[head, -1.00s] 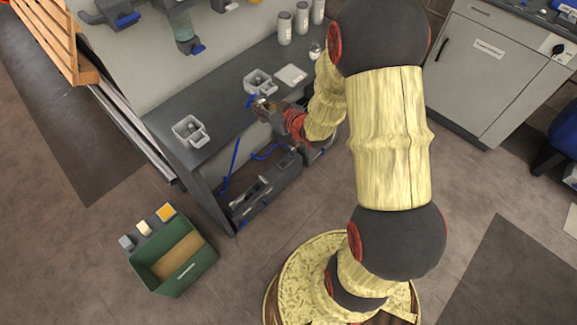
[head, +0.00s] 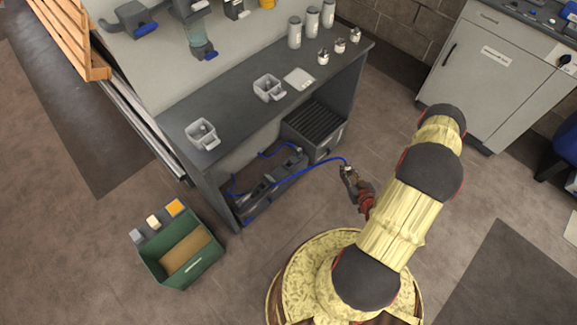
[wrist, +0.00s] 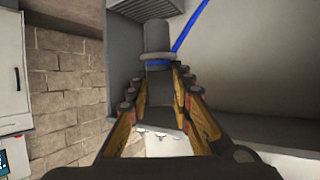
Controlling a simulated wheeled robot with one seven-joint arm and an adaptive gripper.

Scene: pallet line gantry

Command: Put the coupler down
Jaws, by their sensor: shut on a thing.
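The coupler (wrist: 158,38) is a grey cylinder with a wider rim and a blue band. My gripper (wrist: 159,76) is shut on its narrower part in the wrist view. A blue hose (wrist: 190,25) shows beside the coupler there. In the head view, my gripper (head: 347,173) is in front of the bench, to the right of the low grey unit (head: 262,194). The blue hose (head: 312,165) arcs from that unit to the gripper. The coupler is too small in the head view to make out clearly.
The dark bench (head: 240,108) carries two grey cups (head: 203,138) (head: 266,84), a pale plate (head: 299,79), canisters (head: 295,33) and small metal fittings (head: 323,57). A ribbed grey box (head: 312,128) stands under it. A green bin (head: 160,280) stands at left.

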